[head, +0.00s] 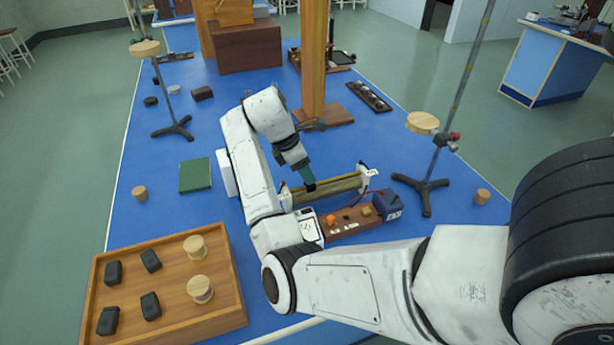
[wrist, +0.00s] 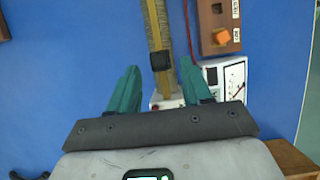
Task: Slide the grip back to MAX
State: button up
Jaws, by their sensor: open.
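The sliding rheostat lies on the blue bench, its long ribbed tube (head: 328,188) between two pale end blocks in the head view. In the wrist view the tube (wrist: 155,22) runs up the picture, with the small black grip (wrist: 161,61) on it. My gripper (wrist: 159,68) is open, its two teal fingers on either side of the tube near the grip, with gaps showing. In the head view my gripper (head: 306,183) points down over the left part of the tube and largely hides the grip. I cannot read a MAX mark.
A wooden switch board (head: 352,222) with an orange knob stands in front of the rheostat, beside a white meter (wrist: 229,76). A stand (head: 427,186) rises at right, a wooden post (head: 314,70) behind. A wooden tray (head: 172,318) sits front left; a green book (head: 195,175) lies left.

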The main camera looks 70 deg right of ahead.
jog(key=shift+x, duration=1.35)
jog(key=shift+c, duration=0.2)
grip_shut()
